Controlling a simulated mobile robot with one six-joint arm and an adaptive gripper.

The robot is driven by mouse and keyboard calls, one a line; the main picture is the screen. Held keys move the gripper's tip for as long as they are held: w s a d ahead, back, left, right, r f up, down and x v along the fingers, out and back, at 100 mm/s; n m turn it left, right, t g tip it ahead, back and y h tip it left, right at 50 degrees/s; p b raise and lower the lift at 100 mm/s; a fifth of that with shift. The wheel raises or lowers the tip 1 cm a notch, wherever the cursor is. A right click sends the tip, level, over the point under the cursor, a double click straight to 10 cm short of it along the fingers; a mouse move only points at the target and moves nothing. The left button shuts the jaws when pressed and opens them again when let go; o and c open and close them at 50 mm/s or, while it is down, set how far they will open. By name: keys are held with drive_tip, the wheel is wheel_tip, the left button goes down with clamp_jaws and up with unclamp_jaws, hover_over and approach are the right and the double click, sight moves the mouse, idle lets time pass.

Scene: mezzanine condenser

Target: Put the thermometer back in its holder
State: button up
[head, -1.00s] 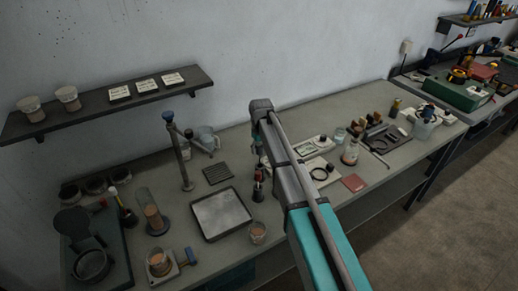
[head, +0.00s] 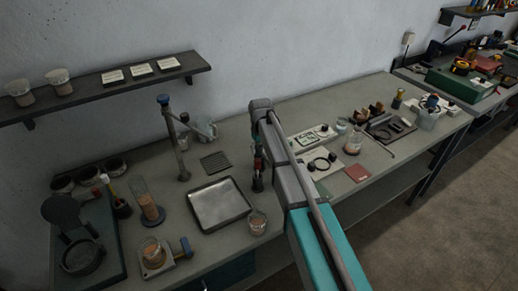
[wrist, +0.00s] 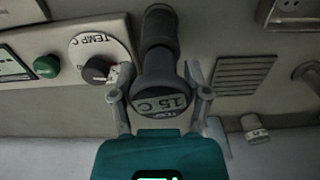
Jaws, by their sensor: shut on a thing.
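In the wrist view, my gripper (wrist: 158,93) is shut on a dark grey thermometer (wrist: 160,72) with a rounded head. A plate on its head reads "15 C". One finger lies on each side of the head. A dark cylinder (wrist: 159,28) continues beyond the head; I cannot tell whether it is part of the thermometer or something behind it. I cannot make out the holder for certain in either view.
In the wrist view, a panel with a "TEMP C" dial (wrist: 98,68) and a green button (wrist: 46,66) is left of the thermometer; a slotted plate (wrist: 245,76) is right.

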drive_tip(key=shift+f, duration=0.15)
drive_tip(key=o, duration=1.3)
drive_tip(key=shift+o, duration=0.2)
